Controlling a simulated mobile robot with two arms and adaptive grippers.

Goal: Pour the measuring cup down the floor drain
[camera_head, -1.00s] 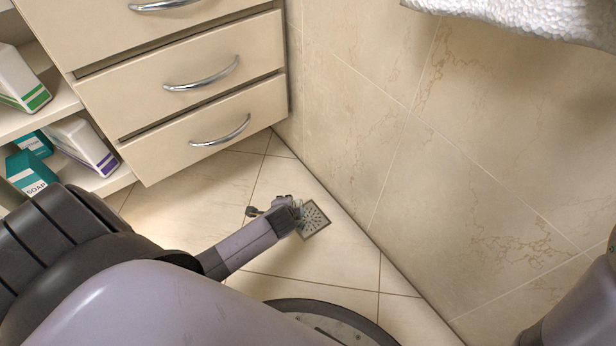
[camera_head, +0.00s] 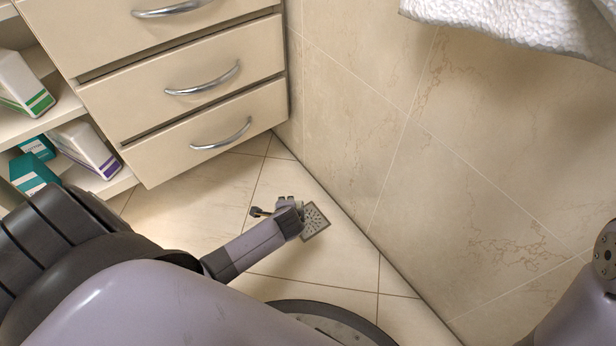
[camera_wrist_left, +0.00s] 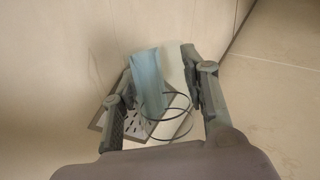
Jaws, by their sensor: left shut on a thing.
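My left gripper (camera_head: 284,207) is low over the floor, just left of the square metal floor drain (camera_head: 314,221). In the left wrist view, its fingers (camera_wrist_left: 160,68) are shut on the measuring cup (camera_wrist_left: 148,82), which shows as a pale blue part between them and thin dark rings below. The drain (camera_wrist_left: 136,128) shows behind the rings, so the cup overlaps it in that view. The cup's exact tilt and any liquid are unclear. In the head view the cup is mostly hidden by my gripper. My right gripper is out of view; only part of my right arm shows.
A drawer cabinet (camera_head: 195,110) stands at the back left, with open shelves holding boxes (camera_head: 85,150). A tiled wall (camera_head: 480,170) rises close to the right of the drain. A white towel (camera_head: 520,25) hangs at the upper right. Floor left of the drain is clear.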

